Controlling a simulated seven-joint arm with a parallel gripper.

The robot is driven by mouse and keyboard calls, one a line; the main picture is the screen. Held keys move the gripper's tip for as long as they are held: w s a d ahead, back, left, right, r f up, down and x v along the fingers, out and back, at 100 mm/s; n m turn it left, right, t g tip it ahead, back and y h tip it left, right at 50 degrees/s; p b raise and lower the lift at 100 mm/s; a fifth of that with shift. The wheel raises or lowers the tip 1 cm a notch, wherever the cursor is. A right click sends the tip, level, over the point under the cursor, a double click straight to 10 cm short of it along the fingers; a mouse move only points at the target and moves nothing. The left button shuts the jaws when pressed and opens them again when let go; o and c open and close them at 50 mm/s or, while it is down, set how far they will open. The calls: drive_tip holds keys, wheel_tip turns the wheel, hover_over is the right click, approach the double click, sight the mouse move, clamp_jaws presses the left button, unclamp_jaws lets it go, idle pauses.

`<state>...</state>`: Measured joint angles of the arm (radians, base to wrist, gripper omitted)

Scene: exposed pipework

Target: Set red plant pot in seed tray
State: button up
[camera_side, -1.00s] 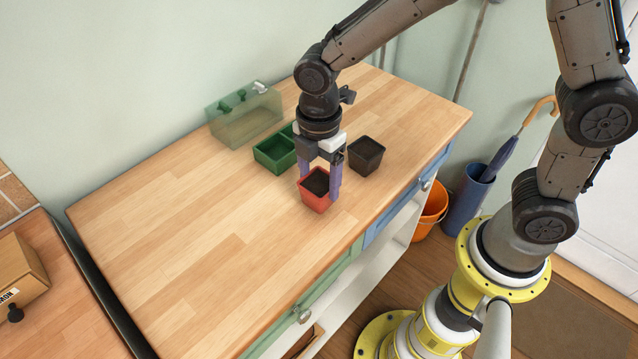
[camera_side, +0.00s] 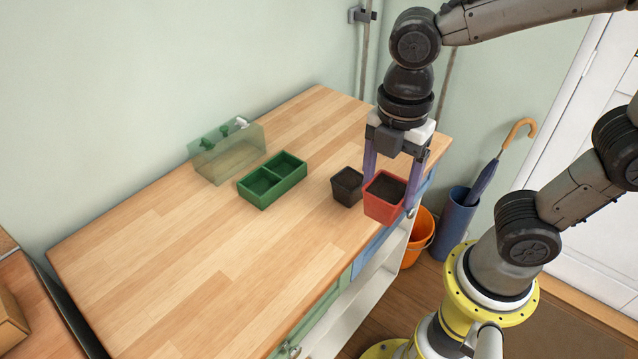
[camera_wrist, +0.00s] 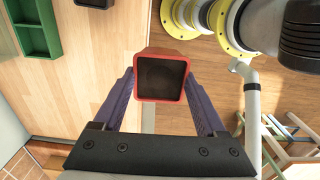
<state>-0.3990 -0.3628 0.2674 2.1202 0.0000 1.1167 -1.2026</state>
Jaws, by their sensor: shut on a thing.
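The red plant pot (camera_side: 382,205), full of dark soil, is held upright between the two purple fingers of my gripper (camera_side: 394,186). It hangs above the front right edge of the bench. In the wrist view the red pot (camera_wrist: 161,100) sits between the fingertips of my gripper (camera_wrist: 160,88). The green seed tray (camera_side: 272,189) has two compartments, both empty, and stands on the bench to the left of the pot. Part of the tray (camera_wrist: 36,33) shows at the upper left of the wrist view.
A dark pot with soil (camera_side: 347,184) stands on the bench between the tray and the red pot. A clear green-tinted box (camera_side: 228,158) stands behind the tray. The left and front of the wooden bench (camera_side: 180,265) are clear. An orange bucket (camera_side: 418,240) is on the floor.

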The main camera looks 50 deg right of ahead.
drive_tip(key=shift+r, duration=0.15)
drive_tip(key=w+a+r, duration=0.1)
drive_tip(key=w+r, duration=0.1)
drive_tip(key=w, duration=0.4)
hover_over(262, 191)
drive_tip(key=shift+f, duration=7.1)
drive_tip(key=shift+f, duration=0.15)
drive_tip(key=o, duration=1.4)
